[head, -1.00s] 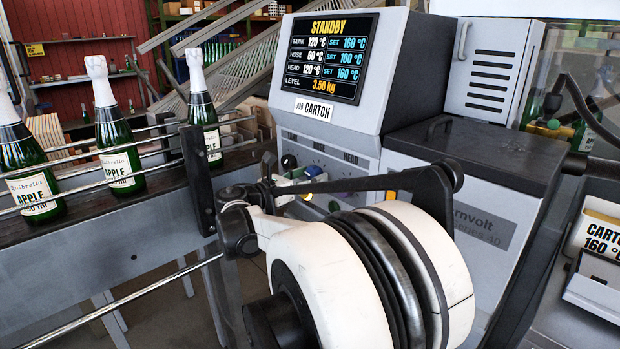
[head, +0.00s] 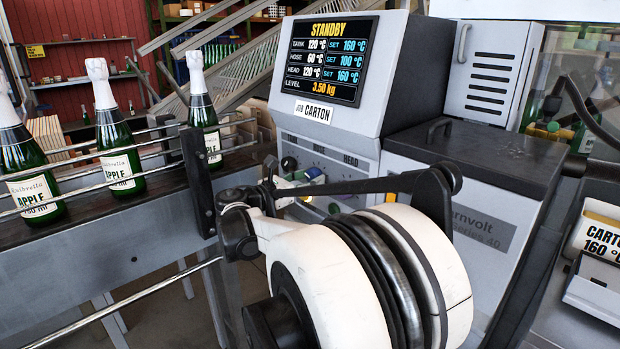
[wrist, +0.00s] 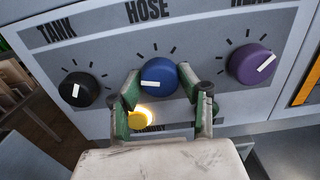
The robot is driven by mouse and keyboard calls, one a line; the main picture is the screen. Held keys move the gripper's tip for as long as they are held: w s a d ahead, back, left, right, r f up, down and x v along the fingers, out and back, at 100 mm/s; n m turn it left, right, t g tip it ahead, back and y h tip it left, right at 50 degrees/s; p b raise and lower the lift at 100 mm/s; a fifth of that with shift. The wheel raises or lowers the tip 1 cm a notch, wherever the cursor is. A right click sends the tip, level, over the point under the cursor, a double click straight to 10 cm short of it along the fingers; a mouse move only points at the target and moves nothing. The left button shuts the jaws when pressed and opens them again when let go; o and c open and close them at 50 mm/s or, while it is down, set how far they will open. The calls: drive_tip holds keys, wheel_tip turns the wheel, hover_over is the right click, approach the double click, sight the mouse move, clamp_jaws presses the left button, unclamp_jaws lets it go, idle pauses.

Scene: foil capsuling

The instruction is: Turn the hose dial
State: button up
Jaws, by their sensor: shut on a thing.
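The blue hose dial (wrist: 160,77) sits under the HOSE label in the wrist view, between a black tank dial (wrist: 79,90) and a purple head dial (wrist: 251,64). Its white mark lies nearly level, toward the left. My gripper (wrist: 162,88) has its green fingers with dark tips on both sides of the blue dial, shut on it. In the head view my gripper (head: 297,186) is small at the control panel, partly hidden by my arm. The screen (head: 328,60) reads STANDBY, with hose 60 °C and set 100 °C.
A glowing yellow button (wrist: 141,120) sits just below the blue dial, by the left finger. A conveyor rail with green bottles (head: 117,145) stands at the left. The grey melter lid (head: 480,155) is right of the panel.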

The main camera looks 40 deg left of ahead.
drive_tip(key=m+p, duration=0.1)
drive_tip(key=m, duration=1)
drive_tip(key=shift+p, duration=0.35)
drive_tip(key=m, duration=0.5)
drive_tip(key=shift+m, duration=0.4)
drive_tip(key=m, duration=0.6)
drive_tip(key=shift+p, duration=0.4)
drive_tip(key=o, duration=1.2)
drive_tip(key=shift+c, duration=0.2)
